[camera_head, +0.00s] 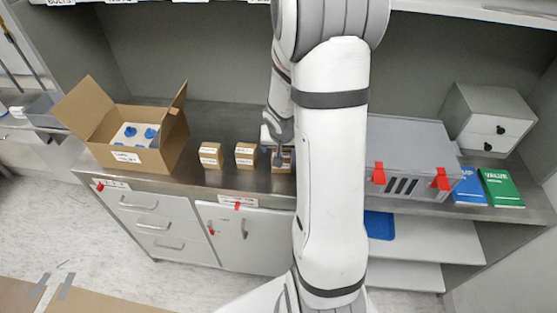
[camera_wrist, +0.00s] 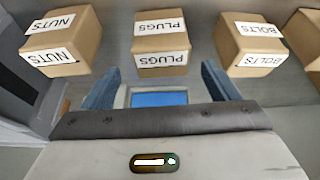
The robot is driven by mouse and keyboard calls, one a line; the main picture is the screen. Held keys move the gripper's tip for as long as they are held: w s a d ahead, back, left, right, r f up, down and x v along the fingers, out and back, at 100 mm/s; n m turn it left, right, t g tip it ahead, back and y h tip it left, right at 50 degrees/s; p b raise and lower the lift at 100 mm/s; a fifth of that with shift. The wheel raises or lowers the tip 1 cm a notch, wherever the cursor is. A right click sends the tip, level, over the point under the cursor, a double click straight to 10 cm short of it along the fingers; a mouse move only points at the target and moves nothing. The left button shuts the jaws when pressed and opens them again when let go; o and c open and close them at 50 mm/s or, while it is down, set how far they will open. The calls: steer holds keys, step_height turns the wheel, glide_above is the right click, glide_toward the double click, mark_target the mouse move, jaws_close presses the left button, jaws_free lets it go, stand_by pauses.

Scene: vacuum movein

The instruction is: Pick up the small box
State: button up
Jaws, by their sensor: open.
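Several small brown boxes with white labels stand in a row on the metal counter. In the wrist view a box labelled PLUGS (camera_wrist: 161,43) is just beyond the gap between my fingers. A NUTS box (camera_wrist: 65,42) is to its left and a BOLTS box (camera_wrist: 249,43) to its right; another box (camera_wrist: 306,38) is cut off at the right edge. In the head view two boxes (camera_head: 210,155) (camera_head: 245,154) are clear, and a third (camera_head: 286,160) is partly hidden by my gripper (camera_head: 277,153). My gripper (camera_wrist: 161,72) is open, with nothing between its fingers.
An open cardboard carton (camera_head: 125,150) with blue-topped contents stands at the left. A grey case (camera_head: 412,150) with red latches is right of my arm. Blue (camera_head: 468,187) and green (camera_head: 501,188) books and a drawer unit (camera_head: 488,120) are farther right. My arm hides part of the counter.

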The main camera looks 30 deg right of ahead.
steer(key=b+x, duration=0.1)
steer(key=x, duration=0.1)
steer(key=b+x, duration=0.1)
steer(key=x, duration=0.2)
steer(key=shift+a+f, duration=0.2)
steer(key=shift+f, duration=0.05)
steer(key=shift+s+r, duration=0.1)
